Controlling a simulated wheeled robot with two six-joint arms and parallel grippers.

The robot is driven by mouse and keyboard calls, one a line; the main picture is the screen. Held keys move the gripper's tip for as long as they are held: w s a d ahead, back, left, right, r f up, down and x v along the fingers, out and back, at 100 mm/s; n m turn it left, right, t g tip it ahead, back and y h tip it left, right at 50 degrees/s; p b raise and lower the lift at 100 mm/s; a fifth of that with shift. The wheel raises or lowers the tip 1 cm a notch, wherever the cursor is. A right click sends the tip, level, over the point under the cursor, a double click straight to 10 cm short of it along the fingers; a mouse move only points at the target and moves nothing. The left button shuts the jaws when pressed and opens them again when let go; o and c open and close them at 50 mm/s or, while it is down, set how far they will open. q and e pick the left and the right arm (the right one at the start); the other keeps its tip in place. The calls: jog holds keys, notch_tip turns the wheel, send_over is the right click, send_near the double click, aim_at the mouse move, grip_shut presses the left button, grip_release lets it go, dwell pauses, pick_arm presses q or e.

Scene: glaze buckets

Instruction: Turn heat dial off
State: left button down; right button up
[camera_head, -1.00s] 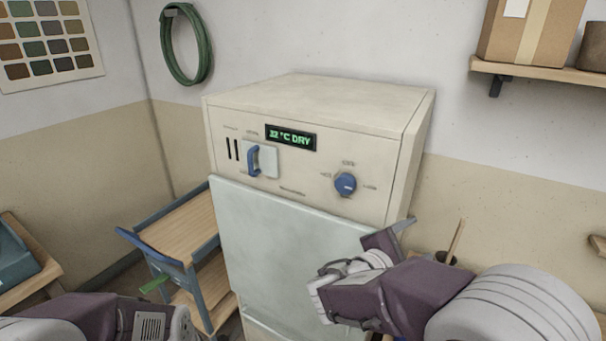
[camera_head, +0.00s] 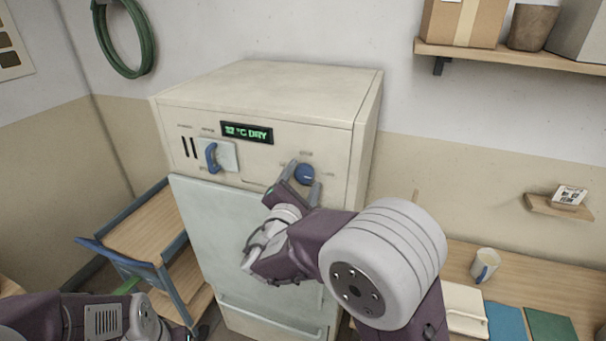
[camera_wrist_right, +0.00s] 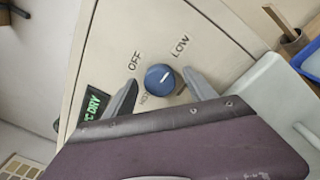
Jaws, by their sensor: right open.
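The heat dial (camera_head: 305,174) is a round blue knob on the upper right of the cream cabinet's front panel. In the right wrist view the dial (camera_wrist_right: 160,78) has a white mark pointing toward LOW; OFF is to the left of LOW, and another label is partly hidden. My right gripper (camera_head: 304,182) is open at the dial, one finger on each side. In the wrist view the fingers of my right gripper (camera_wrist_right: 161,90) straddle the dial with gaps visible. My left arm shows at the lower left; its fingers cannot be made out.
The cabinet (camera_head: 270,90) has a display (camera_head: 247,132) reading 32 °C DRY and a blue-handled switch (camera_head: 212,157) to the left. A wooden-topped cart (camera_head: 150,225) stands left. A bench with a mug (camera_head: 485,264) is at right, below a shelf (camera_head: 520,57).

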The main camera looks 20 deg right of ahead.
jog(key=shift+w+d, duration=0.15)
jog(key=c, duration=1.4)
